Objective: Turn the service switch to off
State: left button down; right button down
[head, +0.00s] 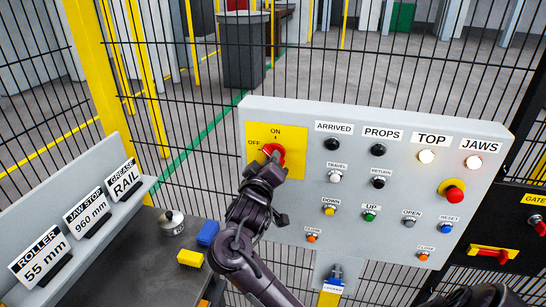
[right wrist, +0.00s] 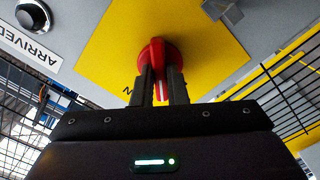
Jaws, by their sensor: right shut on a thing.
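The service switch is a red rotary knob (head: 273,150) on a yellow plate (head: 262,167) at the left of the grey control panel. The plate is marked ON above the knob and OFF to its left. In the right wrist view, the red knob (right wrist: 158,58) has a white mark on its handle, which lies toward the partly hidden ON lettering. My right gripper (right wrist: 162,88) is shut on the handle, one finger on each side. In the head view, my right gripper (head: 268,163) reaches the knob from below and covers its lower part. My left gripper is not in view.
The panel (head: 395,185) carries several buttons and lamps; TOP (head: 426,156) and JAWS (head: 473,162) are lit. A red stop button (head: 454,194) sits at right. A dark bench (head: 165,250) with small blocks stands at left. Mesh fence is behind the panel.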

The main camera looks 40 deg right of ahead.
jog(key=n, duration=0.4)
dwell(0.3)
jog(key=shift+n, duration=0.3)
jog(key=n, duration=0.4)
jog(key=c, duration=1.3)
grip_release()
jog(key=shift+v, duration=3.55)
